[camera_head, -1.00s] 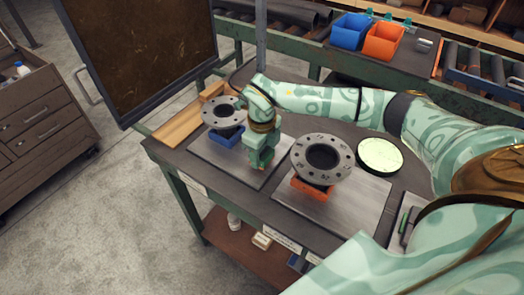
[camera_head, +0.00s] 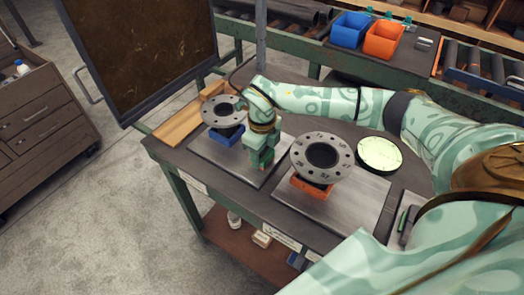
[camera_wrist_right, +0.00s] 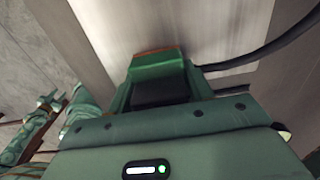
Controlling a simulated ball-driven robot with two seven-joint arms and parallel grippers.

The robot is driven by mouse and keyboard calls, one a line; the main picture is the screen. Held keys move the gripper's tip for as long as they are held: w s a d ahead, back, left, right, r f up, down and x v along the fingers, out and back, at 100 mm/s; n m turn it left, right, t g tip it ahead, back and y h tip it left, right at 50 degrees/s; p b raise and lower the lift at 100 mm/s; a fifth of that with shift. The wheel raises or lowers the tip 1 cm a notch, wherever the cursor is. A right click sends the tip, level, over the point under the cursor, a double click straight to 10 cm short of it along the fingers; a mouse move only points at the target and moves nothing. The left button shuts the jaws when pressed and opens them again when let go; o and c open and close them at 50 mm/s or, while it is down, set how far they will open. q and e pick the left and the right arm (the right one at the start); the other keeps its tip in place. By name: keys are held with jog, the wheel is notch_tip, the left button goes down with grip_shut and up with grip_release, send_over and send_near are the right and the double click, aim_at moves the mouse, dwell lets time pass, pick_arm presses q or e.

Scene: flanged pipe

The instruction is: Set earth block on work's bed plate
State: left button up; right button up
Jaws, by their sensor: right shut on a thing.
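My right gripper (camera_head: 261,158) is low over the front right part of the left steel bed plate (camera_head: 212,150). It is shut on the earth block, which is mostly hidden by the fingers. In the right wrist view a thin copper-coloured edge (camera_wrist_right: 157,50) shows beyond the green gripper (camera_wrist_right: 160,85), over the bright plate (camera_wrist_right: 205,25). I cannot tell whether the block touches the plate. A grey flanged pipe (camera_head: 222,108) stands on a blue support on this plate. My left gripper is not in the head view; mint parts of mine show at the wrist view's left edge.
A second bed plate (camera_head: 345,205) carries another flanged pipe (camera_head: 322,157) on an orange support, right of my gripper. A pale green disc (camera_head: 380,153) lies behind it. A dark cable (camera_wrist_right: 260,52) runs off right in the wrist view. A dark upright panel (camera_head: 140,50) stands at left.

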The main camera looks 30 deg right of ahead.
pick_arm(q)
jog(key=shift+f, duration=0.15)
pick_arm(e)
jog(key=shift+f, duration=0.3)
jog(key=o, duration=1.1)
jog(key=shift+c, duration=0.2)
pick_arm(q)
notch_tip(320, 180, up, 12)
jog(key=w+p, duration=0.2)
jog(key=p, duration=1)
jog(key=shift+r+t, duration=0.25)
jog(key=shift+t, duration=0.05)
pick_arm(e)
notch_tip(320, 180, up, 25)
jog(key=shift+r, duration=0.2)
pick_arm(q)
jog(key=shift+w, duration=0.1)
